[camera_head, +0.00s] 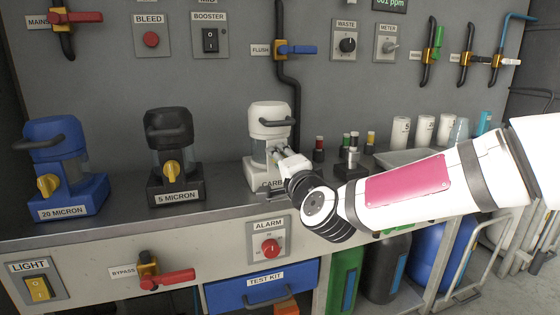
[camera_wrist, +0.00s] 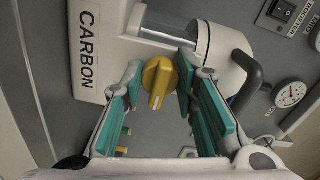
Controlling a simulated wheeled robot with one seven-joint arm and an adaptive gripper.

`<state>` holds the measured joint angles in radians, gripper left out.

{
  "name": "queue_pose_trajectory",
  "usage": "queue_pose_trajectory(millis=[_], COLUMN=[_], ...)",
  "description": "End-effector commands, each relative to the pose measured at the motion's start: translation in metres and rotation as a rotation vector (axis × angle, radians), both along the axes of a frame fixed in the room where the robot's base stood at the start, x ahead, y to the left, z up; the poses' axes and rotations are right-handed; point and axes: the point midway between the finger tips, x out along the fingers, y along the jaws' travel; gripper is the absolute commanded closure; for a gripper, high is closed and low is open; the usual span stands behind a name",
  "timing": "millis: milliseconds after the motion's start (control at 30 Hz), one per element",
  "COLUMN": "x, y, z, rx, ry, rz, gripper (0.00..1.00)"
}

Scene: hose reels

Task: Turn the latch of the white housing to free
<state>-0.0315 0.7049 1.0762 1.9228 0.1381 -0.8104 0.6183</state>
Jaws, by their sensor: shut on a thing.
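The white housing (camera_head: 268,122), labelled CARBON, stands at the right end of the row of three housings on the bench. It fills the upper part of the wrist view (camera_wrist: 222,45), turned on its side. Its yellow latch (camera_wrist: 159,80) lies between the teal finger pads of my gripper (camera_wrist: 160,75), which is shut on it. The latch's narrow end with a pale mark points toward the bottom of the wrist view. In the head view my gripper (camera_head: 281,155) is at the housing's front and hides the latch.
A blue housing (camera_head: 62,160) and a black housing (camera_head: 172,150) stand to the left, each with a yellow latch. Small bottles (camera_head: 319,149) and white cups (camera_head: 400,132) stand to the right. An alarm dial (camera_head: 270,247) is on the bench front below.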

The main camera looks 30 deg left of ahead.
Motion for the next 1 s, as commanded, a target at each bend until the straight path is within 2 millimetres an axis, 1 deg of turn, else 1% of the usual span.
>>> queue_pose_trajectory(millis=[67,100,167,200,500,633,767,1000], x=[0.001,0.001,0.001,0.001,0.000,-0.006,-0.020,-0.052], y=[-0.001,-0.001,-0.001,-0.001,-0.001,-0.008,-0.025,-0.063], z=[-0.001,-0.001,-0.001,-0.001,0.000,0.000,0.000,0.000], rx=[0.001,0.001,0.001,0.000,-0.001,0.000,-0.003,-0.003], ry=[0.002,0.002,0.002,0.001,0.000,-0.001,-0.002,-0.003], rz=[-0.002,-0.002,-0.002,-0.002,-0.001,-0.001,0.000,-0.002], gripper=[1.00,0.71,0.57,0.53,0.53,0.53,0.53,0.53])
